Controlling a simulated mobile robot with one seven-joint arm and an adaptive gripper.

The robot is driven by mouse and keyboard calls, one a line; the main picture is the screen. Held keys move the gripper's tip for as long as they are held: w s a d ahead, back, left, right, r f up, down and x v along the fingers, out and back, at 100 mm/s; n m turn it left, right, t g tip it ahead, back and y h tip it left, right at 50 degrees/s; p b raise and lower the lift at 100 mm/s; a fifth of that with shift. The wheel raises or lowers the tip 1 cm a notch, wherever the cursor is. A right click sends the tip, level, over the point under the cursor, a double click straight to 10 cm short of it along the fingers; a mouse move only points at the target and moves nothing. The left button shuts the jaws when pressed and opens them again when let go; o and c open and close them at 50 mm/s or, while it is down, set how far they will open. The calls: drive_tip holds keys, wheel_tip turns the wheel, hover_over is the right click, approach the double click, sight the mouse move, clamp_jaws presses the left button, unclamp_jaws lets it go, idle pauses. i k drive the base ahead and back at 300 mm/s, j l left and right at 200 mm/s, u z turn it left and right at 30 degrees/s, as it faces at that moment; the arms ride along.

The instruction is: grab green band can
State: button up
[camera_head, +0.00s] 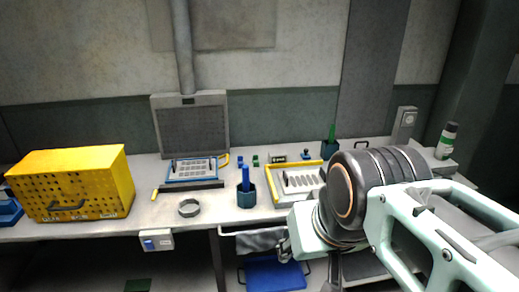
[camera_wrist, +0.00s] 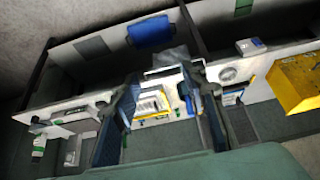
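The green band can (camera_head: 446,140) is a white can with a green band and a dark top. It stands upright at the far right of the bench in the head view, on a pale raised surface. In the wrist view a small white and green shape (camera_wrist: 39,147) at the far left looks like the same can. My gripper (camera_wrist: 161,82) shows two dark fingers spread wide apart, with nothing held between them. It is well away from the can. In the head view my arm covers the right front of the bench and largely hides the gripper.
A yellow perforated box (camera_head: 75,183) stands at the left of the bench (camera_head: 140,205). Mid-bench are a blue-framed tray (camera_head: 190,170), a metal ring (camera_head: 189,208), a dark cup with a blue item (camera_head: 246,195) and a yellow-framed tray (camera_head: 272,192). A wall box (camera_head: 405,122) is left of the can.

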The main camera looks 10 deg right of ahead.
sight(445, 147)
drive_tip(key=z, duration=1.55)
drive_tip(key=i+l, duration=0.15)
drive_tip(key=i, duration=0.35)
drive_tip(key=i+l+u, duration=0.15)
drive_tip(key=i, duration=0.35)
drive_tip(key=i+l, duration=0.15)
drive_tip(key=i, duration=0.3)
drive_tip(key=i+l+u, duration=0.15)
drive_tip(key=i, duration=0.35)
